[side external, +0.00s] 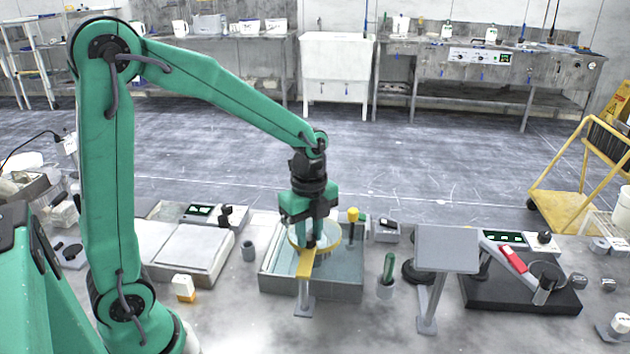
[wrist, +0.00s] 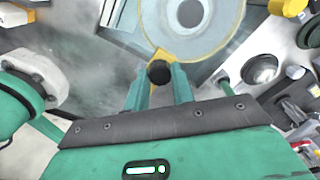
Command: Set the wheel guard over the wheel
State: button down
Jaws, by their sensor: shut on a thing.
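The yellow wheel guard (side external: 305,262) has a flat arm and a ring at the grey basin (side external: 312,293). Its arm lies above a grey post (side external: 304,298) at the basin's front. My gripper (side external: 311,243) points down at the guard and is shut on its black knob. In the wrist view, my gripper (wrist: 160,78) has the knob (wrist: 160,72) between its green fingers, with yellow (wrist: 178,56) beyond it. The pale round wheel (wrist: 190,40) shows inside the yellow rim. I cannot tell whether the guard touches the wheel or post.
A grey plate on a stand (side external: 447,250) and a cup with a green handle (side external: 386,280) stand right of the basin.

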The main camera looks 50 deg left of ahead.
aim_at(308, 239)
jog(key=c, duration=1.2)
grip_release()
jog(key=shift+r, duration=0.15)
jog(key=shift+r, duration=3.85)
jog(key=shift+s+d+r+n, duration=0.1)
jog(key=shift+s+r+n, duration=0.2)
jog(key=shift+n, duration=0.2)
jog(key=s+r+n+t, duration=0.1)
jog(key=s+n+t, duration=0.1)
jog(key=s+n, duration=0.2)
jog(key=s+r+n+t, duration=0.1)
jog(key=s+n, duration=0.3)
jog(key=n, duration=0.3)
jog(key=s+r+n+t, duration=0.1)
jog(key=s+n+t, duration=0.1)
jog(key=s+n, duration=0.2)
jog(key=shift+s+d+r+n+t, duration=0.1)
jog(key=shift+d+n+t, duration=0.05)
jog(key=shift+n, duration=0.4)
jog(key=shift+s+d+n+t, duration=0.1)
jog(key=shift+n+t, duration=0.05)
jog(key=shift+n, duration=0.4)
